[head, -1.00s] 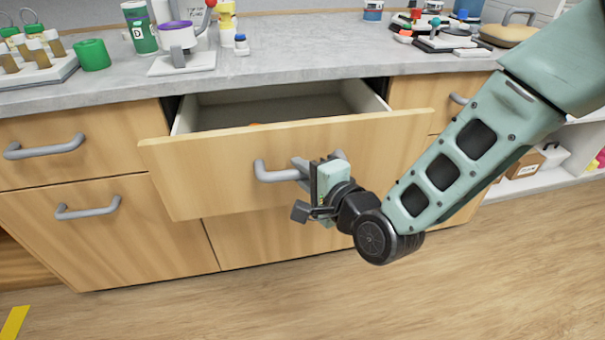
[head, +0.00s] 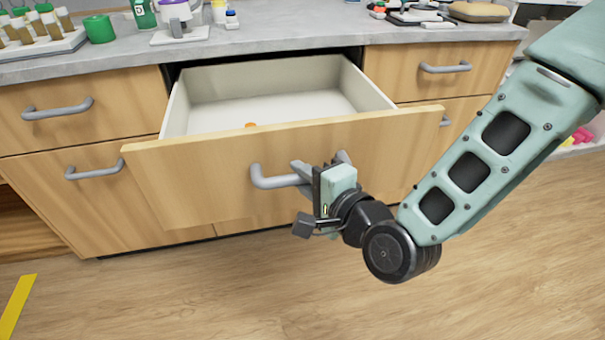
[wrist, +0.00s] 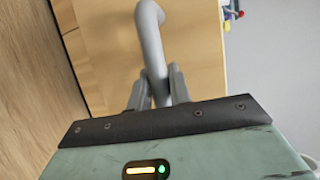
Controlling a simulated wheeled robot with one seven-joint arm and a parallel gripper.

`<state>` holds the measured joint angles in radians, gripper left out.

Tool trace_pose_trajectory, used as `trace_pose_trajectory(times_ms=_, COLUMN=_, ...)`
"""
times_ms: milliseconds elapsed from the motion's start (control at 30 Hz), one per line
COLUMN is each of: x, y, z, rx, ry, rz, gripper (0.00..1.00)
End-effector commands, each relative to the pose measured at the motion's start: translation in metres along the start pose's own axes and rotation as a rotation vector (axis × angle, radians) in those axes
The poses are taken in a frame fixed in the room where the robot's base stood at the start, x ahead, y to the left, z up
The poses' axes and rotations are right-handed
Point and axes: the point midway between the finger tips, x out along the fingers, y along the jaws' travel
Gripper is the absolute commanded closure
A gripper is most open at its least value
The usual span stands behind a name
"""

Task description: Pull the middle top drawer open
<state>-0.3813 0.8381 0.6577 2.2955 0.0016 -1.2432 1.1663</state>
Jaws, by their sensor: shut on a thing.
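The middle top drawer (head: 190,185) has a light wood front and stands pulled well out from the cabinet in the head view. Its white inside shows, with a small orange thing (head: 250,125) on the floor near the front panel. My gripper (head: 303,172) is at the grey bar handle (head: 265,178) on the drawer front. In the wrist view the two fingers (wrist: 157,90) are shut on the handle (wrist: 150,40), one on each side of the bar. The right part of the handle is partly hidden behind my gripper in the head view.
Closed drawers stand to the left (head: 80,110) and right (head: 445,75). The grey worktop (head: 300,38) above holds a green cup (head: 99,29), a rack of vials (head: 40,45) and other items. The wood floor (head: 180,290) in front is clear, with a yellow strip (head: 17,305) at left.

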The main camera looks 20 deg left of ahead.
Motion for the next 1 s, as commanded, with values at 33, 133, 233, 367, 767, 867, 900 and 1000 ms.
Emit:
trace_pose_trajectory(times_ms=33, x=-0.0004, y=0.0003, z=0.0000, rx=0.000, ry=0.000, rz=0.001, gripper=1.00)
trace_pose_trajectory(times_ms=133, x=-0.0007, y=0.0003, z=0.0001, rx=0.000, ry=0.000, rz=0.001, gripper=1.00)
trace_pose_trajectory(times_ms=233, x=-0.0007, y=0.0003, z=0.0001, rx=0.000, ry=0.000, rz=0.001, gripper=1.00)
trace_pose_trajectory(times_ms=367, x=-0.0006, y=0.0003, z=0.0000, rx=0.000, ry=0.000, rz=0.001, gripper=1.00)
trace_pose_trajectory(times_ms=767, x=-0.0005, y=0.0001, z=0.0001, rx=0.000, ry=0.000, rz=0.000, gripper=0.59)
trace_pose_trajectory(times_ms=867, x=-0.0009, y=0.0001, z=0.0001, rx=0.000, ry=0.000, rz=0.000, gripper=0.59)
trace_pose_trajectory(times_ms=900, x=-0.0020, y=0.0001, z=0.0000, rx=0.000, ry=0.000, rz=0.000, gripper=0.59)
trace_pose_trajectory(times_ms=1000, x=-0.0097, y=0.0000, z=-0.0003, rx=0.000, ry=0.001, rz=0.001, gripper=0.59)
